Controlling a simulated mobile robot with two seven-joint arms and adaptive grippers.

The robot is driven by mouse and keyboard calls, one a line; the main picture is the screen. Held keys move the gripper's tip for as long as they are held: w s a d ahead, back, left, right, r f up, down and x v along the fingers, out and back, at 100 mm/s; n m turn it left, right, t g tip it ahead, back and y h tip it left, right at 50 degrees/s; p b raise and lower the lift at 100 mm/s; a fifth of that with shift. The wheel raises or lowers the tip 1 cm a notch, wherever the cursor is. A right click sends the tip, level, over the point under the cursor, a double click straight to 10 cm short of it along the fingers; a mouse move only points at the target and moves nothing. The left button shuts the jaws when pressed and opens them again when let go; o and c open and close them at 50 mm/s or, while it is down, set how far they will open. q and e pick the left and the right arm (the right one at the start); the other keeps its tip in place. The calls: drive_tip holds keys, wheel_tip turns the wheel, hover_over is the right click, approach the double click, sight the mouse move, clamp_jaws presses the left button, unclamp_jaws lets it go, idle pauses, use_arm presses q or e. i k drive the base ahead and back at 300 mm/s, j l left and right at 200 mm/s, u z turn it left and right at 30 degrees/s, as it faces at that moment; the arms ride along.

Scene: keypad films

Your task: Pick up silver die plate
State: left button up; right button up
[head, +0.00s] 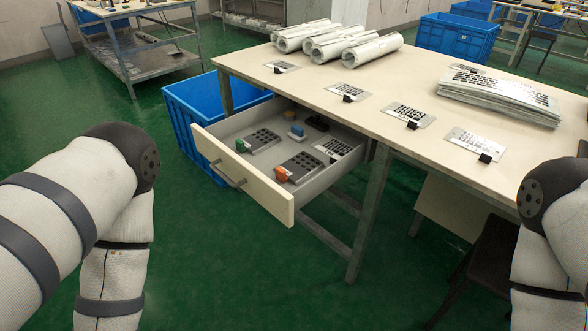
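Flat plates lie in an open drawer (253,201) under the table. One grey plate with dark keys or holes (264,141) has a green block (241,146) at its left end. Another such plate (301,166) has an orange block (281,174) at its left end. A lighter, silvery plate with a dark grid (334,147) lies at the drawer's right side. I cannot tell for sure which one is the silver die plate. My two arms show at the left and right edges. Both grippers are out of view.
Several thin silvery sheets with black clips, one at the front (467,136), lie along the table top (385,85). White rolls (352,51) and a stack of printed films (498,97) lie behind. A blue crate (183,121) stands beside the drawer. Green floor in front is clear.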

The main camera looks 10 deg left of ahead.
sight(301, 167)
drive_tip(key=l+z, duration=0.4)
drive_tip(key=i+l+z, duration=0.2)
drive_tip(key=l+z, duration=0.15)
drive_tip(key=l, duration=0.15)
drive_tip(key=i+l+z, duration=0.2)
drive_tip(key=l+z, duration=0.2)
drive_tip(key=i+l+z, duration=0.2)
drive_tip(key=l+z, duration=0.15)
drive_tip(key=i+l+z, duration=0.5)
drive_tip(key=z, duration=0.25)
drive_tip(key=k+j+u, duration=0.1)
drive_tip(key=u, duration=0.4)
drive_tip(key=j+u, duration=0.1)
drive_tip(key=u, duration=0.4)
drive_tip(key=k+j+u, duration=0.1)
drive_tip(key=u, duration=0.4)
drive_tip(key=j+u, duration=0.15)
drive_tip(key=u, duration=0.35)
drive_tip(key=j+u, duration=0.2)
drive_tip(key=u, duration=0.3)
drive_tip(key=j+u, duration=0.1)
drive_tip(key=u, duration=0.4)
drive_tip(key=j+u, duration=0.15)
drive_tip(key=u, duration=0.35)
drive_tip(key=z, duration=0.4)
drive_tip(key=l+z, duration=0.15)
drive_tip(key=z, duration=0.65)
drive_tip(key=l+z, duration=0.1)
drive_tip(key=z, duration=0.75)
